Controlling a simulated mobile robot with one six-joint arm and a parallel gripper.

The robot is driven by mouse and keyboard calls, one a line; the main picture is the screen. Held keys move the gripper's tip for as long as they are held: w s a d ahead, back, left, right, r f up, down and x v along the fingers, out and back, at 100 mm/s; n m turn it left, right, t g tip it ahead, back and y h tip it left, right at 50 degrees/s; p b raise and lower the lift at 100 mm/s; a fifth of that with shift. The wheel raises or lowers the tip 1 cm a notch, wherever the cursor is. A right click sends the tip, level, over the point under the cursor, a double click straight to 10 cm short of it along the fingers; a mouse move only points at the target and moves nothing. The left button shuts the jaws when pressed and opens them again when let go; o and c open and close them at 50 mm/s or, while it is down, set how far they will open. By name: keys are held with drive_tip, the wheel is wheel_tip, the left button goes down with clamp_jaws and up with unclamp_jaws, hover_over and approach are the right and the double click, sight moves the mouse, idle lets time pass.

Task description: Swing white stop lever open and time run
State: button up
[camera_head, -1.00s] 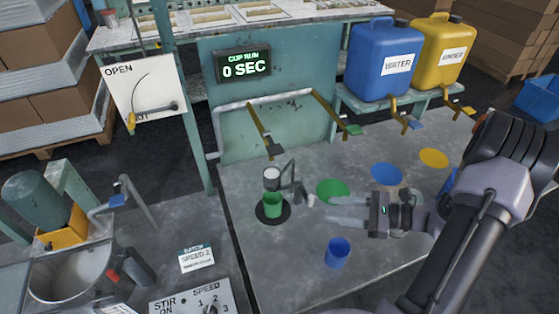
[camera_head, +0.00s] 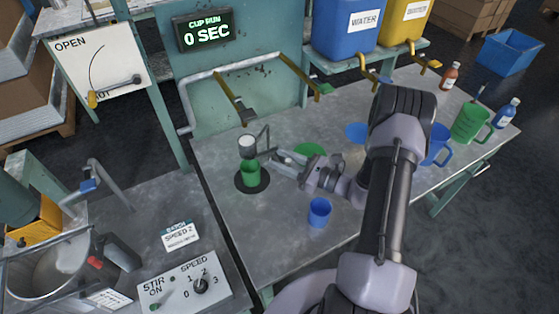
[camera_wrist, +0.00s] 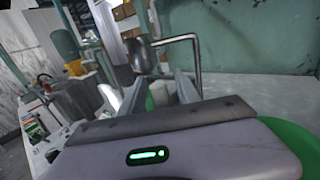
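A small flow cup (camera_head: 247,143) hangs on a thin bent metal stand (camera_head: 267,140) above a green cup (camera_head: 250,173) on a round black pad (camera_head: 252,188). The timer display (camera_head: 206,34) reads "CUP RUN 0 SEC". My gripper (camera_head: 278,160) is just right of the stand, fingers pointing at it. In the wrist view, the two fingers (camera_wrist: 158,90) are apart and the cup and bent rod (camera_wrist: 197,55) stand beyond them. A small white piece (camera_wrist: 110,97), possibly the stop lever, shows left of the fingers.
A blue cup (camera_head: 319,212) stands in front of my gripper. A green disc (camera_head: 309,150) lies behind it, and a blue disc (camera_head: 357,132) farther right. Blue (camera_head: 438,145) and green (camera_head: 472,122) jugs stand at right. A stir control panel (camera_head: 186,288) is front left.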

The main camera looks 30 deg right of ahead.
drive_tip(key=shift+w+a, duration=0.25)
drive_tip(key=shift+w, duration=0.1)
clamp_jaws()
idle(1.2)
